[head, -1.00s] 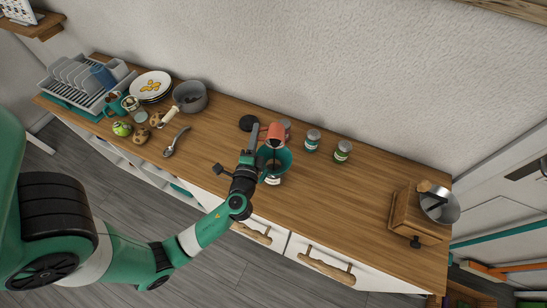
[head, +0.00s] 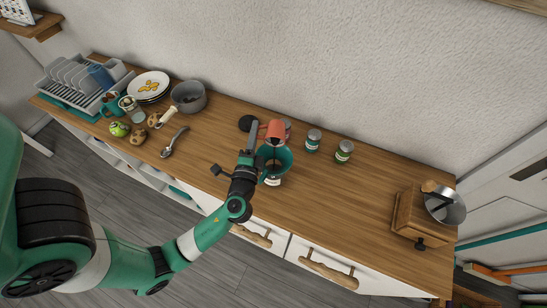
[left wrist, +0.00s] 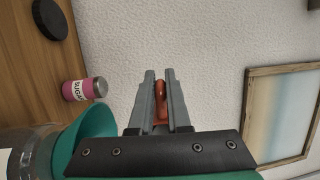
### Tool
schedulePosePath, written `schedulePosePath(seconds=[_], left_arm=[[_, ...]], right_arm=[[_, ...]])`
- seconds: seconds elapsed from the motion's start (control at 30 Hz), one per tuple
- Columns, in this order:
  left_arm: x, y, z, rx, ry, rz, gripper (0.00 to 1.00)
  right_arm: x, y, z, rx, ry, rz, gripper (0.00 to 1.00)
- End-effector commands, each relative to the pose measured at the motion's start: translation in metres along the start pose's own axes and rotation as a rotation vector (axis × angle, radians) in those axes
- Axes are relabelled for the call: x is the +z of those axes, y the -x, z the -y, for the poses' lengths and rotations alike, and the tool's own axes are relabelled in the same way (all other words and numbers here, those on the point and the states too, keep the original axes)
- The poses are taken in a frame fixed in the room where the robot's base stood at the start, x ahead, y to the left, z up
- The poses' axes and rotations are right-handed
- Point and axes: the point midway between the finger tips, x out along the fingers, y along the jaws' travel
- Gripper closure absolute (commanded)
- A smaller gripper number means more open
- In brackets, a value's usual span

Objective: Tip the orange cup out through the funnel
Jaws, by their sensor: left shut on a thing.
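The orange cup (head: 275,129) is tipped mouth-down above the teal funnel (head: 285,156). A dark streak shows between the cup and the funnel. The funnel sits on a jar (head: 273,181) with a pale label, near the counter's front edge. My left gripper (head: 255,135) is shut on the orange cup beside the funnel. In the left wrist view, an orange part of the cup shows between the two fingers (left wrist: 159,95), with the teal funnel rim (left wrist: 88,128) below left. The cup's inside is hidden. My right gripper is not in view.
A pink sugar jar (left wrist: 82,90) and a black disc (head: 248,123) stand close behind the funnel. Two more jars (head: 313,140) (head: 344,151) are to its right. A wooden box with a metal bowl (head: 445,207) is at the right end. The counter between is clear.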

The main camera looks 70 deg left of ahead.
Motion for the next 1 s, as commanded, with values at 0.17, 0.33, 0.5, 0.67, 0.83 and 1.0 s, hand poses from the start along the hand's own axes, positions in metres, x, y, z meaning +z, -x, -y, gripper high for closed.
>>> schedulePosePath(seconds=[0.17,0.33,0.5,0.67,0.83,1.0], left_arm=[[-0.001,0.000,0.001,-0.014,0.001,-0.002,1.00],[-0.002,0.000,0.003,-0.027,0.002,-0.003,1.00],[-0.003,0.000,0.004,-0.041,0.002,-0.005,1.00],[-0.004,0.001,0.006,-0.053,0.002,-0.007,1.00],[-0.004,0.001,0.007,-0.066,0.002,-0.008,1.00],[-0.005,0.001,0.009,-0.079,0.003,-0.009,1.00]], right_arm=[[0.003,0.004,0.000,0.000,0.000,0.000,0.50],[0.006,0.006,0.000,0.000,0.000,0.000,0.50],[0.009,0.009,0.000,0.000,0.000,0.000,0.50],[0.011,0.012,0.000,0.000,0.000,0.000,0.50],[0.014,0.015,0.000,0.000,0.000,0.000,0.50],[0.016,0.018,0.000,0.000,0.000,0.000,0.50]])
